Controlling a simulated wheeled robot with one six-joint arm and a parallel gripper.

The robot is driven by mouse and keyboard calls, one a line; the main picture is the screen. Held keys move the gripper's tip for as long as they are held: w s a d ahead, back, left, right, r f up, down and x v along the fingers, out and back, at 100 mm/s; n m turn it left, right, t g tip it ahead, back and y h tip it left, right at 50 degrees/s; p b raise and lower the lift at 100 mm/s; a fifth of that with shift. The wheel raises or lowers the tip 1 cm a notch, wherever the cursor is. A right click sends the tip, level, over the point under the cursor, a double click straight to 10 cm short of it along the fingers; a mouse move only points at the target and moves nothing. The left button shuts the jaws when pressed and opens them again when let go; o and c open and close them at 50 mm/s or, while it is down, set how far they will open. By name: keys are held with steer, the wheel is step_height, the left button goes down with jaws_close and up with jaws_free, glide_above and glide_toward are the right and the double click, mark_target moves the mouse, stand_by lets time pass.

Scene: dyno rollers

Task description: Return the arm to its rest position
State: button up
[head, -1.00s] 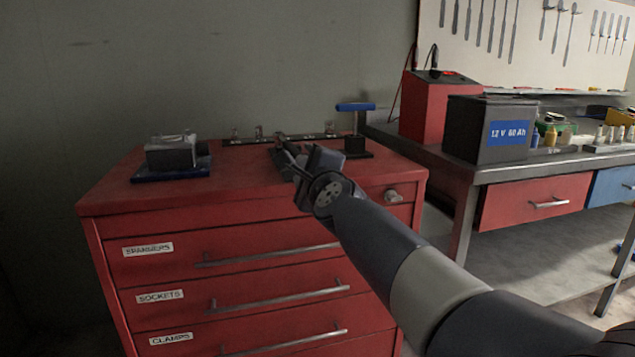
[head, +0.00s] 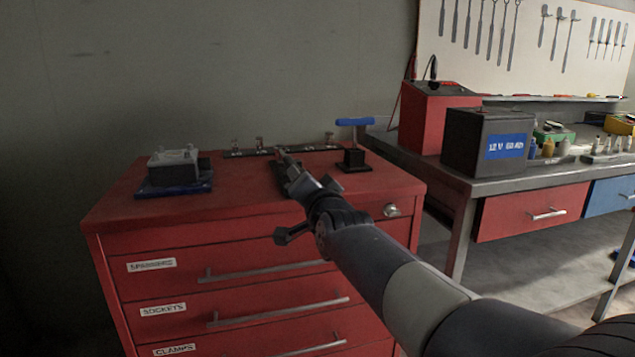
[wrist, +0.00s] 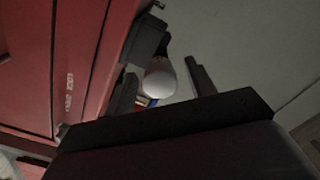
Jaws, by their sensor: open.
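My arm reaches in from the lower right of the head view to the red tool cabinet. My gripper (head: 287,165) is over the front right part of the cabinet top, pointing toward the back. It is open, with nothing seen in it, though its fingers are seen nearly edge-on. In the wrist view, dark parts of my own wrist fill the bottom, and the red cabinet (wrist: 40,60) is tilted at the left.
On the cabinet top (head: 230,188) are a grey block on a blue base (head: 174,168), a dark rack (head: 240,153) along the back, and a blue T-handle (head: 355,122) on a black stand, close right of my gripper. A workbench with a battery (head: 487,140) stands right.

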steer(key=shift+r+n+p, duration=0.1)
steer(key=shift+n+p, duration=0.45)
steer(key=shift+n, duration=0.35)
